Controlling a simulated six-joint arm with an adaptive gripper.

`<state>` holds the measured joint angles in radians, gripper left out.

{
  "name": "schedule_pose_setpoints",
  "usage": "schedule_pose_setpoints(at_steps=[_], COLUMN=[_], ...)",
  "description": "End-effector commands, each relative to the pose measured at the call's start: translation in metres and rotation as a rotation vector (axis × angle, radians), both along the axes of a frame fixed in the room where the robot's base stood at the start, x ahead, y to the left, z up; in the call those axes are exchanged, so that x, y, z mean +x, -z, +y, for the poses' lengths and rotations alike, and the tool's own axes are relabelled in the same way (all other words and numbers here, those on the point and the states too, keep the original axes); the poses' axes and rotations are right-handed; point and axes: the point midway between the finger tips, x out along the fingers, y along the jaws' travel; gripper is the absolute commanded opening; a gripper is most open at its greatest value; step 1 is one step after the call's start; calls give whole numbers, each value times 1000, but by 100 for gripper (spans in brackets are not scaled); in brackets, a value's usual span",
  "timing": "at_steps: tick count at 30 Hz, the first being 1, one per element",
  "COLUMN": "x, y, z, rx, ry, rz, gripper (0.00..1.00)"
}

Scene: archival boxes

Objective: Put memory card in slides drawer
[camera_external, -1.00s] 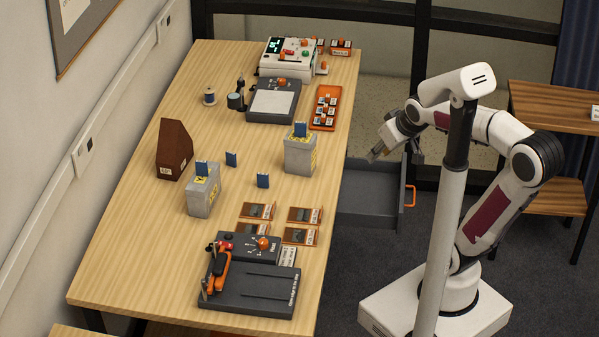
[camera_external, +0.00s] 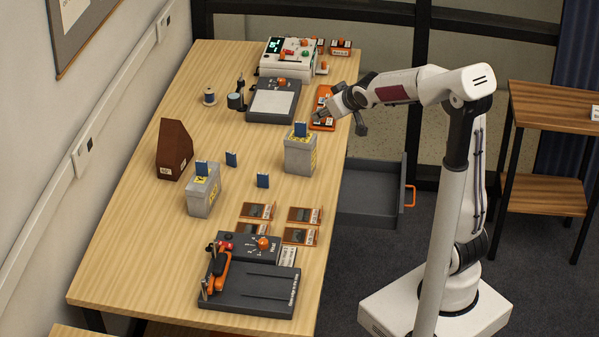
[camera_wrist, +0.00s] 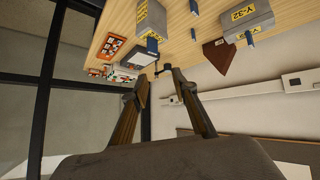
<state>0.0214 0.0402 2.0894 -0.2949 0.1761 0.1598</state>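The open grey drawer (camera_external: 372,205) with an orange handle (camera_external: 410,195) sticks out from the table's right side; its floor looks empty. I cannot tell for sure which thing is the memory card. Small blue cards (camera_external: 231,159) stand on the table, and another (camera_external: 263,180) is near them. More blue cards (camera_external: 300,129) stick up from two grey boxes (camera_external: 300,155). An orange tray (camera_external: 329,95) holds several small dark-and-white pieces. My gripper (camera_external: 320,116) is above the tray's near end; its fingers (camera_wrist: 154,76) are apart, with nothing visible held between them.
The second grey box (camera_external: 203,195) and a brown holder (camera_external: 174,150) stand to the left. Framed slides (camera_external: 303,215) lie near a dark device (camera_external: 250,288) at the front. A scale-like device (camera_external: 272,101) and white instrument (camera_external: 288,57) are at the back. The table's left front is clear.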

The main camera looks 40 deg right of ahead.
Motion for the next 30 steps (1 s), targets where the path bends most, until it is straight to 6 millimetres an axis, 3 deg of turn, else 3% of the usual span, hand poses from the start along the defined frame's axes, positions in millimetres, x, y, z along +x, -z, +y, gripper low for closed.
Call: schedule_pose_setpoints(at_steps=[15, 30], x=[106, 182], y=[53, 128], z=[15, 42], rx=[9, 59], ry=[-92, -205], rz=[-107, -201], gripper=[28, 28])
